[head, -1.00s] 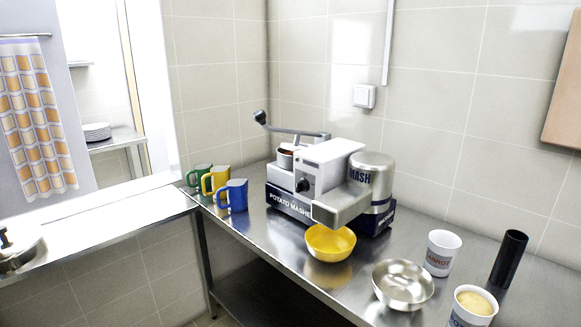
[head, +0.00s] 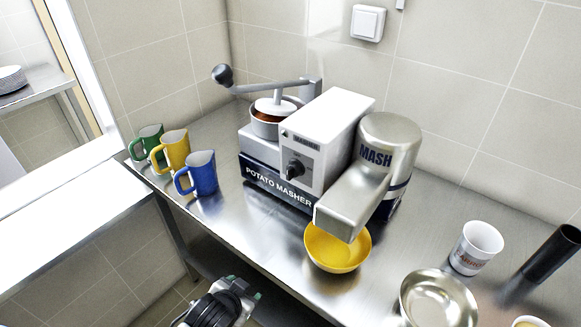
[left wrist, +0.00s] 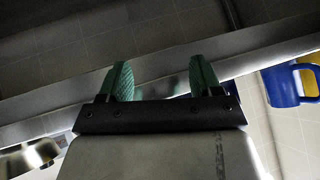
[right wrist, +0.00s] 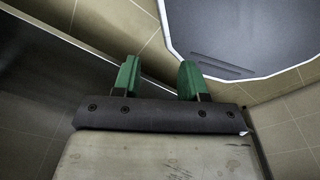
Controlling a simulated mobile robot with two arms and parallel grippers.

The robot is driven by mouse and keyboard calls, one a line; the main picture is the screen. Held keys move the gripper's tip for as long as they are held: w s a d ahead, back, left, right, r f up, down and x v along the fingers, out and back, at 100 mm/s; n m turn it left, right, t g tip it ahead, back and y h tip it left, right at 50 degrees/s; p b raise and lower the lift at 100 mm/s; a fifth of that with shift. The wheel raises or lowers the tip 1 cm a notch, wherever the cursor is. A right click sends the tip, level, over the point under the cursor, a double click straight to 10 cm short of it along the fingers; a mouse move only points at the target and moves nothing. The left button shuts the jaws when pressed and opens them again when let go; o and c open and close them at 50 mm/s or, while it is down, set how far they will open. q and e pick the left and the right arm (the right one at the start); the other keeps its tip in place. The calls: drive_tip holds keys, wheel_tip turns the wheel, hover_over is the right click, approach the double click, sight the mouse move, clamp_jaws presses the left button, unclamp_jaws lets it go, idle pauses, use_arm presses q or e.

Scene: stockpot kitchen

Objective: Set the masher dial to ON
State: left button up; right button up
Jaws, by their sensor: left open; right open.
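The potato masher machine (head: 275,190) stands on the steel counter. Its black masher dial (head: 294,169) is on the front of the white box, below a small label. The pointer and ON mark are too small to read. My left gripper (head: 248,290) is low at the bottom of the head view, in front of the counter edge and well below the dial. In the left wrist view its green fingers (left wrist: 160,82) are apart with nothing between them. My right gripper (right wrist: 158,80) shows only in the right wrist view, open and empty, away from the machine.
Green (head: 148,143), yellow (head: 172,152) and blue (head: 198,175) mugs stand left of the machine. A yellow bowl (head: 337,250) sits under the spout. A metal bowl (head: 437,300), white cup (head: 476,247) and black cylinder (head: 553,252) are at right. A lever arm (head: 265,84) sticks out leftward.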

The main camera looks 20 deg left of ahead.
use_arm(q)
drive_tip(key=w+r+m+t+h, duration=0.25)
drive_tip(key=w+r+t, duration=0.45)
drive_tip(key=r, duration=0.7)
drive_tip(key=m+t+h+p, duration=0.1)
drive_tip(key=m+t+h, duration=0.1)
drive_tip(key=m+h, duration=0.15)
approach(289, 176)
drive_tip(key=w, duration=0.1)
drive_tip(key=shift+y, duration=0.5)
drive_tip(key=x, duration=0.3)
drive_tip(key=p+x, duration=0.1)
drive_tip(key=x, duration=0.4)
drive_tip(key=shift+w+d+r+p, duration=0.25)
drive_tip(key=shift+w+d+p, duration=0.05)
drive_tip(key=shift+d+p, duration=0.1)
drive_tip(key=shift+w+d+f, duration=0.1)
drive_tip(key=shift+w+d, duration=0.05)
drive_tip(key=shift+w, duration=0.45)
use_arm(e)
drive_tip(key=shift+w+r, duration=0.15)
drive_tip(key=shift+r, duration=0.7)
drive_tip(key=shift+w+r, duration=0.15)
drive_tip(key=shift+r, duration=0.7)
use_arm(q)
drive_tip(key=c, duration=0.9)
use_arm(e)
drive_tip(key=shift+d, duration=0.1)
